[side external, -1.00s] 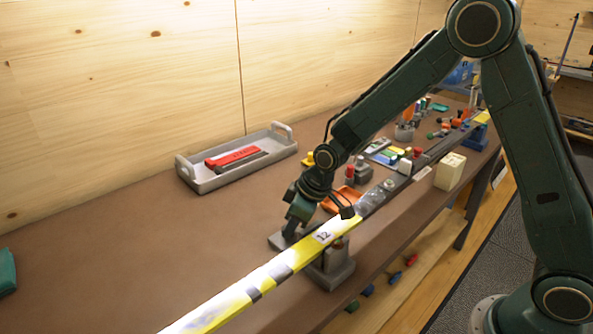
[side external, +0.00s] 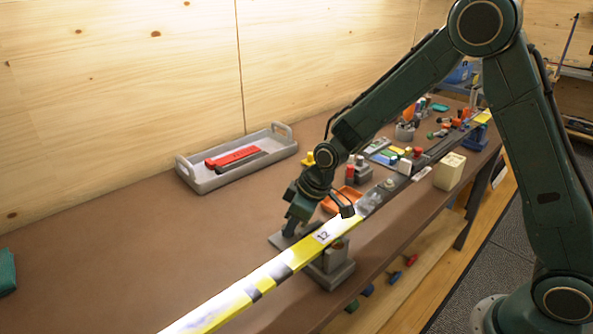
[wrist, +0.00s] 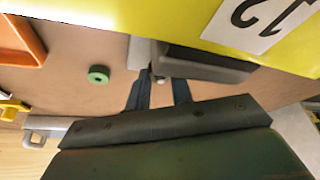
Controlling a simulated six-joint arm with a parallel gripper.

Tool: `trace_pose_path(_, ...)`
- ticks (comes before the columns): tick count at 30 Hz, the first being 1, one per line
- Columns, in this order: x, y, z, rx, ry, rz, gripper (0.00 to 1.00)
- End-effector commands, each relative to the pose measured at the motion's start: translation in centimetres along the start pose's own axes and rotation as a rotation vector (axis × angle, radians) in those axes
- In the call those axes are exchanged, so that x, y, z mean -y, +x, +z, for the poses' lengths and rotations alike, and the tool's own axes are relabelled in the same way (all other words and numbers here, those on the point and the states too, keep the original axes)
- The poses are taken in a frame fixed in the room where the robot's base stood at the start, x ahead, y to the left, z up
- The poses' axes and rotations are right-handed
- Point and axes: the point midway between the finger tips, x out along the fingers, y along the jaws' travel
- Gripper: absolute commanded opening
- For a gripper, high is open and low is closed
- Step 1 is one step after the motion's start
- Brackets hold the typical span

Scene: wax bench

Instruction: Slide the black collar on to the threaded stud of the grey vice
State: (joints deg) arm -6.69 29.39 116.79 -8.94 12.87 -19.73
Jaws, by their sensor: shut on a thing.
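My gripper (side external: 290,231) is low behind the yellow ski, beside the grey vice (side external: 333,272) under it. In the wrist view the two dark fingers (wrist: 160,93) are close together with a narrow gap. They are shut on the black collar, which barely shows against the dark fingertips. A small pale round end, perhaps the stud's, shows between the tips, next to the vice's grey and dark body (wrist: 210,62). I cannot tell whether the collar is around the stud or only in front of it.
The yellow ski (side external: 262,281) runs over the vice, close to my gripper. An orange tray (side external: 343,199) lies behind it, and a green ring (wrist: 98,75) lies on the bench. A grey tray (side external: 205,183) with a red bar stands at the back. The left bench is mostly clear.

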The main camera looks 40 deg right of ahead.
Motion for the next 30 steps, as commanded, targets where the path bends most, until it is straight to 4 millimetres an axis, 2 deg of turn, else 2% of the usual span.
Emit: trace_pose_path(30,0.0,-2.7,-1.1,-0.002,-0.001,0.0,0.02)
